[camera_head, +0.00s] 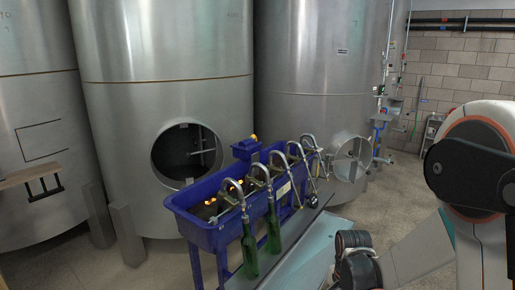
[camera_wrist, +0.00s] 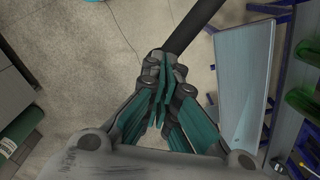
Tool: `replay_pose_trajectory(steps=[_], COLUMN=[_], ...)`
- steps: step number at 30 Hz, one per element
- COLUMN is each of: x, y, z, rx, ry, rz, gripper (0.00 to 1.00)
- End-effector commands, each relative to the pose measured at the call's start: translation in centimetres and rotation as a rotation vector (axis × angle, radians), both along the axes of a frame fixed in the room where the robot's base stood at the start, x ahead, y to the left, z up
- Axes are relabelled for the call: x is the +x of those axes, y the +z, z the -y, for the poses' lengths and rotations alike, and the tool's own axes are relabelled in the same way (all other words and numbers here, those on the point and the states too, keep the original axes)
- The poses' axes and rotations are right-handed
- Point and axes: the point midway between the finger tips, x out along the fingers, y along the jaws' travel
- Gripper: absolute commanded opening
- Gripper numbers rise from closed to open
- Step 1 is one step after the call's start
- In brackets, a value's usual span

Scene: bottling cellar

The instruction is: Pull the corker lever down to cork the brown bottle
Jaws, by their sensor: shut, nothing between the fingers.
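My gripper (camera_wrist: 165,78) shows in the wrist view with its teal-padded fingers together and nothing between them. A dark rod (camera_wrist: 192,25) runs from the top edge down to the fingertips and ends at or behind them. It may be the corker lever; I cannot tell whether the fingers touch it. The corker's body and the brown bottle cannot be made out in either view. The fingertips are not clearly visible in the head view, where my arm fills the right side.
A blue trough (camera_head: 205,232) with curved spouts stands mid-picture in the head view, with green bottles (camera_head: 249,250) beneath. Large steel tanks (camera_head: 165,80) stand behind. The wrist view shows a pale board (camera_wrist: 243,80) right of my gripper and a green labelled object (camera_wrist: 22,130) at left.

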Motion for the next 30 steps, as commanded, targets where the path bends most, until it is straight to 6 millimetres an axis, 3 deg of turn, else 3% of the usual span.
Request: replay_pose_trajectory(steps=[5,19,30], x=[0.0,0.0,0.0], y=[-1.1,-1.3,-3.4], z=[0.1,0.2,0.3], rx=[0.001,0.0,0.001], ry=[0.0,0.0,0.0], rz=[0.0,0.0,0.0], gripper=[0.0,0.0,0.0])
